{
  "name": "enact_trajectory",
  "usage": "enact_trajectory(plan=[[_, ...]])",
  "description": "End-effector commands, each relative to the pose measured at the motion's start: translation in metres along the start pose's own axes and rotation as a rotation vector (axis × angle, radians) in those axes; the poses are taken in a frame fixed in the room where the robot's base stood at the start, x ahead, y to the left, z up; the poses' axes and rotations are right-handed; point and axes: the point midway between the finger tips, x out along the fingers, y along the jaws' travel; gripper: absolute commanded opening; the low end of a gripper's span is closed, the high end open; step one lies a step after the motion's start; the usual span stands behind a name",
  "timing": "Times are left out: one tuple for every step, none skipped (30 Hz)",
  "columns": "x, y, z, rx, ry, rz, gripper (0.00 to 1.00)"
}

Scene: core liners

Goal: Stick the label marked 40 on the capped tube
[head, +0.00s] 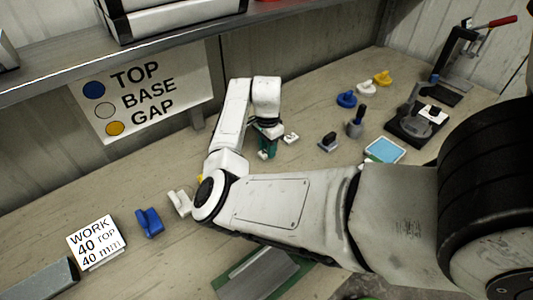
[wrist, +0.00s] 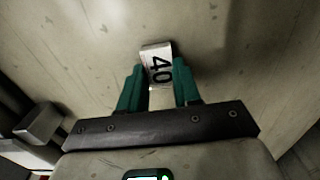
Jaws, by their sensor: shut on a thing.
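My gripper (wrist: 158,72) has its teal fingers shut on a small white label block marked 40 (wrist: 157,57), seen in the wrist view. In the head view my gripper (head: 266,146) points down near the bench's back middle, and a bit of white shows at its tips. I cannot make out a capped tube for certain. A grey piece (head: 40,281) at the lower left is cut off by the frame, and my arm hides part of the bench.
A card reading "WORK 40 TOP 40 mm" (head: 96,243) stands at the left, beside a blue cap (head: 149,222) and a white cap (head: 180,203). A small white piece (head: 291,138) lies right of my gripper. A blue pad (head: 385,150) and a stamp (head: 356,123) are farther right.

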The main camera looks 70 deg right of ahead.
Motion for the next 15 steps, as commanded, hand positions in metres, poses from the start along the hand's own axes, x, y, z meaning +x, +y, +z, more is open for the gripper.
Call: enact_trajectory(plan=[[-0.008, 0.0, 0.0, 0.0, 0.001, 0.0, 0.08], [-0.01, 0.0, 0.0, 0.0, 0.001, 0.0, 0.08], [-0.013, 0.0, 0.0, 0.0, 0.0, 0.0, 0.08], [-0.015, 0.0, 0.0, 0.0, 0.0, 0.0, 0.08], [-0.018, 0.0, 0.0, 0.0, 0.0, 0.0, 0.08], [-0.02, 0.0, 0.0, 0.0, 0.0, 0.0, 0.08], [-0.022, 0.0, 0.0, 0.0, -0.001, 0.0, 0.08], [-0.025, 0.0, 0.0, 0.0, -0.001, 0.0, 0.08], [-0.028, 0.0, 0.0, 0.001, -0.001, 0.0, 0.08], [-0.03, 0.0, 0.0, 0.001, -0.001, 0.0, 0.08], [-0.032, 0.0, 0.0, 0.001, -0.001, 0.0, 0.08], [-0.035, 0.0, 0.0, 0.001, -0.001, 0.0, 0.08], [-0.037, 0.0, 0.0, 0.0, 0.0, 0.0, 0.08], [-0.039, 0.0, 0.0, 0.0, 0.0, 0.0, 0.08], [-0.042, 0.0, 0.0, 0.0, 0.0, 0.0, 0.08]])
